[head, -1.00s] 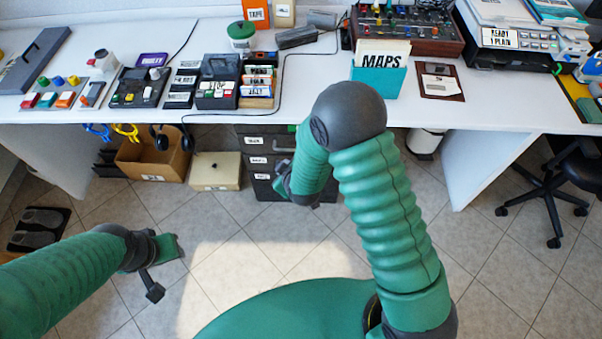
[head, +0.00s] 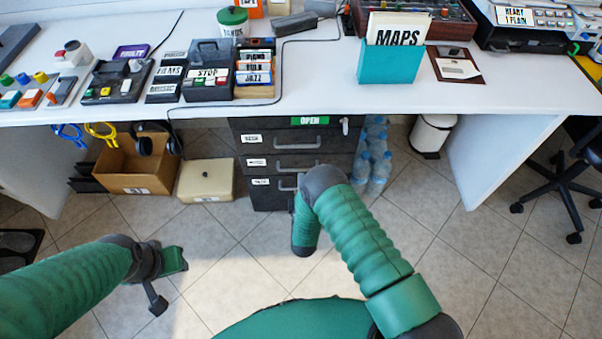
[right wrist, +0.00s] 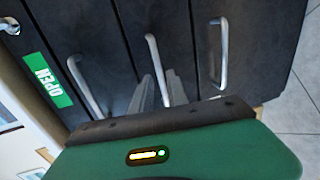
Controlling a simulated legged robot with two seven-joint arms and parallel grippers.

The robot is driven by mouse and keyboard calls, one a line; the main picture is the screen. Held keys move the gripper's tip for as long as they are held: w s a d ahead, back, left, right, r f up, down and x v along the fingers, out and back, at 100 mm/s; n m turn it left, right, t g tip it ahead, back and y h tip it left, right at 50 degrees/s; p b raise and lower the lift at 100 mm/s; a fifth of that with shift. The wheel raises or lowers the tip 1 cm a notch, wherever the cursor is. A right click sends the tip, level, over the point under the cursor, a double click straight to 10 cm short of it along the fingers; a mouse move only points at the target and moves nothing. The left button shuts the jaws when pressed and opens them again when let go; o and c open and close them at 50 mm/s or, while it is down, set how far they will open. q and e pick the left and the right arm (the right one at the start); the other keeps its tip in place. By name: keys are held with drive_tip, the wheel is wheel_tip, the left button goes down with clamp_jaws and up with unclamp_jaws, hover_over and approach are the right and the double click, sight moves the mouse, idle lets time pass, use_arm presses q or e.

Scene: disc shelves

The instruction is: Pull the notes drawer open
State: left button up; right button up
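A dark drawer cabinet (head: 240,150) stands under the desk, with three drawers that look shut in the head view. Each has a small white label, too small to read surely, and a bar handle. In the right wrist view the middle handle (right wrist: 152,52) lies between the two fingertips of my right gripper (right wrist: 160,76), which are apart; I cannot tell if they touch it. The top handle (right wrist: 88,88) and bottom handle (right wrist: 224,50) are to either side. In the head view my arm hides the right fingers. My left gripper (head: 162,280) hangs low, away from the cabinet, fingers unclear.
A green OPEN sign (head: 309,120) and a key-like fitting (head: 345,125) are at the cabinet top. Water bottles (head: 375,160) stand right of it, a beige box (head: 207,180) and a cardboard box (head: 130,180) left. The white desk (head: 320,92) overhangs; floor in front is clear.

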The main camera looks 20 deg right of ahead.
drive_tip(key=b+x, duration=0.1)
drive_tip(key=x, duration=0.5)
drive_tip(key=shift+w+d+b, duration=0.2)
drive_tip(key=shift+w+b, duration=0.05)
drive_tip(key=shift+b, duration=0.1)
clamp_jaws()
drive_tip(key=shift+s+f, duration=0.1)
drive_tip(key=shift+s, duration=0.05)
idle(0.7)
